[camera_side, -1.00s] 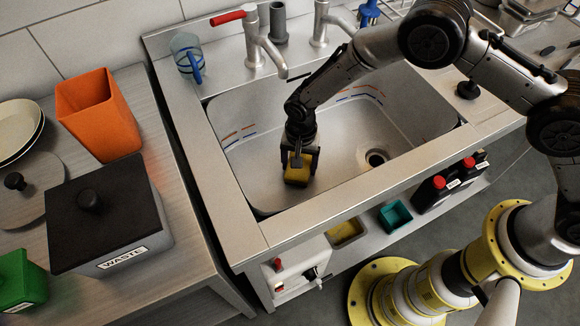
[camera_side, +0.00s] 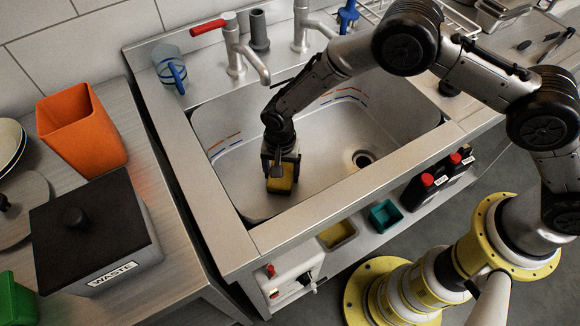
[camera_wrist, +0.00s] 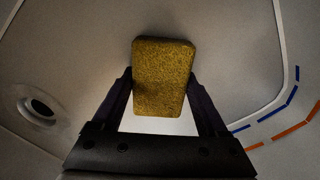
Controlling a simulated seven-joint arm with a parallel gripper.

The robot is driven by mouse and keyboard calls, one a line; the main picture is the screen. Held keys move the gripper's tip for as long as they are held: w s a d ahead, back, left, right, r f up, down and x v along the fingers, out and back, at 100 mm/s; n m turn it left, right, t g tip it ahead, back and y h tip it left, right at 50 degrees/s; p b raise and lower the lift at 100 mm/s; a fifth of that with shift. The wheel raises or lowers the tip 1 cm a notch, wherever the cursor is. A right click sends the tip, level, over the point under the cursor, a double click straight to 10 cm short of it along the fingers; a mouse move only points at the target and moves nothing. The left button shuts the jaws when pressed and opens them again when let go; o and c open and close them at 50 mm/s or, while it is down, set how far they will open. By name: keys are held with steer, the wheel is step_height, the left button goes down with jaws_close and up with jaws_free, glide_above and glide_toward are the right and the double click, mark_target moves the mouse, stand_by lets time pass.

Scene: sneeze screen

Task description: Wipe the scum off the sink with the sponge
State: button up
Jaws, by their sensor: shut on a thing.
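The steel sink (camera_side: 325,150) has its basin in the middle of the side view. My gripper (camera_side: 281,180) is down inside the basin at its left part and is shut on a yellow sponge (camera_side: 281,186). In the wrist view the sponge (camera_wrist: 164,78) sits between the two dark fingers of my gripper (camera_wrist: 165,95). Whether the sponge touches the basin floor I cannot tell. Orange and blue streaks mark the basin's walls, at the back (camera_side: 345,92) and at the left (camera_side: 222,146). In the wrist view streaks (camera_wrist: 285,125) show at the right.
A drain hole (camera_side: 363,159) lies right of my gripper. The basin floor is otherwise clear.

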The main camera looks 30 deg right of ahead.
mark_target(262, 190)
steer(key=shift+a, duration=2.75)
steer(key=shift+a+r, duration=0.15)
steer(key=shift+a, duration=0.05)
step_height(262, 190, up, 8)
